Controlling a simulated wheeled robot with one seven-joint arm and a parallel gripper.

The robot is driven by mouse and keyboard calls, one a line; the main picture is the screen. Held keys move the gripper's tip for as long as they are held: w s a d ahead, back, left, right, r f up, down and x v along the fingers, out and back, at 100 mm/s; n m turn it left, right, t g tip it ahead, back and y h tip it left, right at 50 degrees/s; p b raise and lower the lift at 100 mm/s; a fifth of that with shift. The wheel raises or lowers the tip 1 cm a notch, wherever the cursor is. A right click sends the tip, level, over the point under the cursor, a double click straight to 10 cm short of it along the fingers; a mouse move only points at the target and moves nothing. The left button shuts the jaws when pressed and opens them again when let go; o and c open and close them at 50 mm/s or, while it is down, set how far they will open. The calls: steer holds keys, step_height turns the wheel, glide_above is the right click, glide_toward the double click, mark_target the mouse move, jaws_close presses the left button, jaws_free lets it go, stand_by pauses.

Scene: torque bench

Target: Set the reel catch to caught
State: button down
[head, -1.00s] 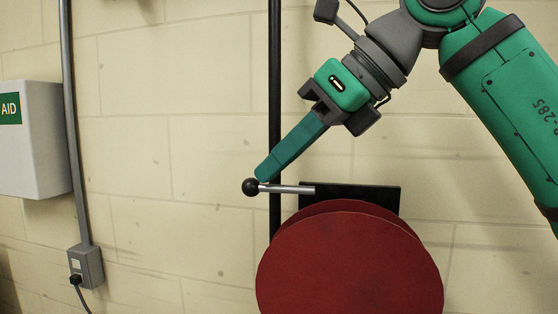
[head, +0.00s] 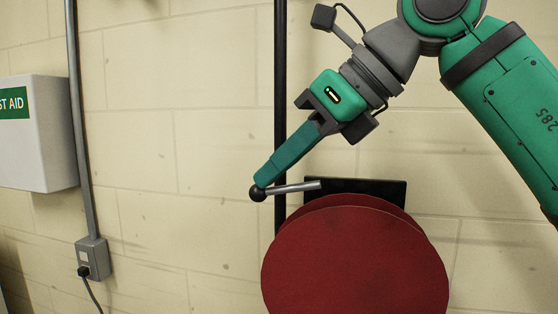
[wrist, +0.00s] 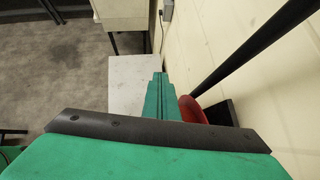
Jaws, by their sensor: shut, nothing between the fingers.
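The reel catch is a metal lever (head: 291,187) with a black ball knob (head: 257,194) at its left end. It runs from the black plate (head: 390,187) above the red reel (head: 355,255) and tilts slightly down to the left. My gripper (head: 261,184) is shut and empty. Its green fingertips are at the top of the knob and appear to touch it from above. In the wrist view the shut fingers (wrist: 157,90) point away from the camera, and a part of the red reel (wrist: 190,110) shows to their right. The lever and knob are hidden there.
A black vertical pole (head: 280,90) stands behind the fingers and lever. A white first aid box (head: 40,145) and a grey conduit with an outlet box (head: 93,258) are on the wall at the left. The wall between conduit and pole is bare.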

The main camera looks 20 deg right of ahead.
steer(key=shift+w+a+f, duration=0.1)
steer(key=shift+a+f, duration=0.05)
steer(key=shift+f, duration=0.75)
steer(key=shift+r, duration=0.15)
steer(key=shift+r, duration=0.65)
steer(key=v, duration=1.1)
